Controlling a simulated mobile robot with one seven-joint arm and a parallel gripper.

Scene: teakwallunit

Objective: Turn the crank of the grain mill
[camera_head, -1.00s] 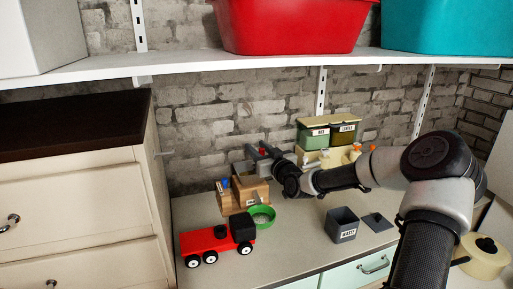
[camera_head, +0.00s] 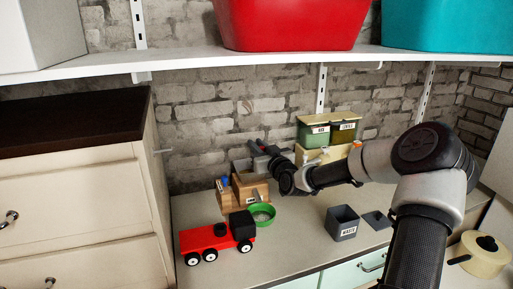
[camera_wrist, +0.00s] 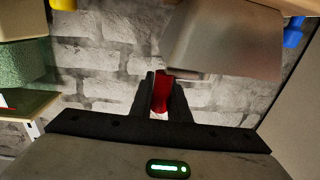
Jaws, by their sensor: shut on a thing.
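The grain mill (camera_head: 251,191) stands on the counter against the brick wall, with a wooden body and a grey metal hopper. In the wrist view the grey hopper (camera_wrist: 225,42) is close beside my fingers, at upper right. My gripper (camera_head: 263,149) is at the back right of the mill, above its body. In the wrist view my gripper (camera_wrist: 161,98) is shut on the red crank handle (camera_wrist: 160,93), which sits between the two dark fingers. The rest of the crank is mostly hidden by the hopper and fingers.
A green bowl (camera_head: 262,216) sits in front of the mill, and a red toy truck (camera_head: 207,239) is at front left. A grey waste bin (camera_head: 342,224) stands to the right. Labelled boxes (camera_head: 314,134) are behind my arm. A shelf (camera_head: 250,64) runs overhead.

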